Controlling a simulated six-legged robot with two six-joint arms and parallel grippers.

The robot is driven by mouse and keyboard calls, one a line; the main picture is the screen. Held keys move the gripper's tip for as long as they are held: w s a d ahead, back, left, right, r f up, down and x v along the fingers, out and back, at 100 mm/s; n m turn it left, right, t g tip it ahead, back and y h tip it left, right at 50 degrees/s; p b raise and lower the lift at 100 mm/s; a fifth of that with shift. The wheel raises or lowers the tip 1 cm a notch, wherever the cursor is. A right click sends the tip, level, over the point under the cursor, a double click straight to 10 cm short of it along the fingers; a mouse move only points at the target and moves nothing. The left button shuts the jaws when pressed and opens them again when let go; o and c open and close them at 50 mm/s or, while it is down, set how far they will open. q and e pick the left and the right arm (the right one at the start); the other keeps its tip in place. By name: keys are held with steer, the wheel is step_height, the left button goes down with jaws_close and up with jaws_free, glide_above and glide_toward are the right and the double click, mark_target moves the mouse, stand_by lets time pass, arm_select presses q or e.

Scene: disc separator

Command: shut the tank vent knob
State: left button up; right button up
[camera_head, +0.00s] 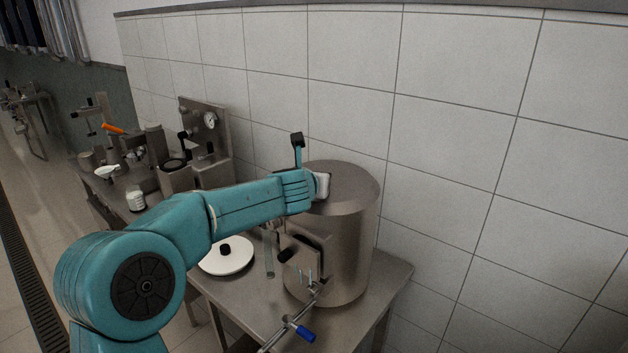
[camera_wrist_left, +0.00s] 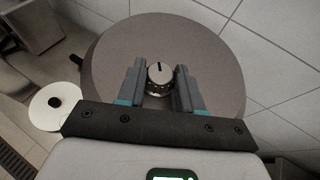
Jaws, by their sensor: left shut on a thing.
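The steel tank (camera_head: 345,255) stands upright on a metal table against the tiled wall. In the left wrist view its round grey lid (camera_wrist_left: 215,60) fills the middle. The tank vent knob (camera_wrist_left: 160,75), small and round with a pale top and a dark pointer line, sits on the lid. The pointer line points up the picture. My left gripper (camera_wrist_left: 160,77) has one finger on each side of the knob and is shut on it. In the head view my left arm reaches over the lid and hides the knob and fingers. My right gripper is not in view.
A white disc with a black knob (camera_head: 227,256) lies on the table left of the tank. A pipe with a blue handle (camera_head: 304,333) sticks out at the tank's front. Equipment with a gauge (camera_head: 210,121) stands further left. The tiled wall is close behind the tank.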

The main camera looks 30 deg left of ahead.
arm_select(q)
steer(key=shift+w+d+f+n+g+y+b, duration=0.1)
steer(key=shift+d+n+g+y+b, duration=0.15)
steer(key=shift+n+y+b, duration=0.5)
steer(key=shift+n+g+y, duration=0.25)
steer(key=shift+n+y, duration=0.1)
steer(key=shift+y, duration=0.1)
steer(key=shift+w+d+r+n+g+y+p, duration=0.1)
steer(key=shift+n+g+y+p, duration=0.05)
steer(key=shift+n+g+y, duration=0.25)
steer(key=shift+w+r+n+g+y+p, duration=0.15)
steer(key=shift+n+g+y, duration=0.15)
steer(key=shift+n+y, duration=0.2)
steer(key=shift+s+n+g+p, duration=0.1)
steer(key=shift+n+g+p, duration=0.25)
steer(key=shift+n+g, duration=0.05)
steer(key=n+g+y+p, duration=0.1)
steer(key=n+p, duration=0.1)
steer(key=p, duration=0.1)
steer(key=n+g+y+p, duration=0.1)
steer(key=g+y+p, duration=0.1)
steer(key=shift+w+d+r+n+p, duration=0.1)
steer(key=shift+w+r+n+p, duration=0.1)
steer(key=shift+n+p, duration=0.2)
steer(key=shift+f+n+g+y, duration=0.15)
steer(key=shift+n+g+y, duration=0.15)
steer(key=shift+g, duration=0.2)
steer(key=shift+f+n+g, duration=0.1)
steer(key=shift+n+g, duration=0.4)
steer(key=shift+g, duration=0.1)
